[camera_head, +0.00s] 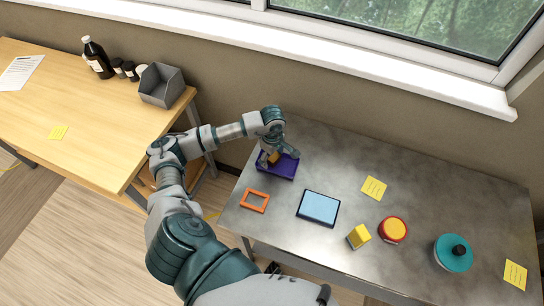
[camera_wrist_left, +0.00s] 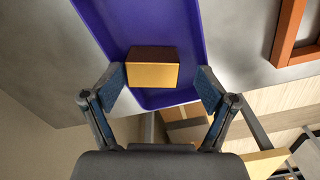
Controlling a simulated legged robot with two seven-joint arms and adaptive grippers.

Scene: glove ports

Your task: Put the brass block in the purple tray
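The purple tray (camera_head: 289,171) is at the left back of the grey metal table in the head view. It also fills the upper middle of the left wrist view (camera_wrist_left: 187,30). The brass block (camera_head: 274,157) lies within the tray's outline, near one end. In the left wrist view the brass block (camera_wrist_left: 152,72) sits between the finger pads, with a clear gap on the right. My left gripper (camera_head: 273,158) is over the tray, and its fingers (camera_wrist_left: 162,85) are spread open around the block. The block's underside is hidden. My right gripper is not in view.
An orange frame (camera_head: 255,201), a blue-topped pad (camera_head: 319,208), a yellow block (camera_head: 359,236), a red-and-yellow round item (camera_head: 393,230) and a teal lidded item (camera_head: 453,253) share the metal table (camera_head: 330,155). A wooden table (camera_head: 95,120) holds bottles and a grey bin (camera_head: 161,86).

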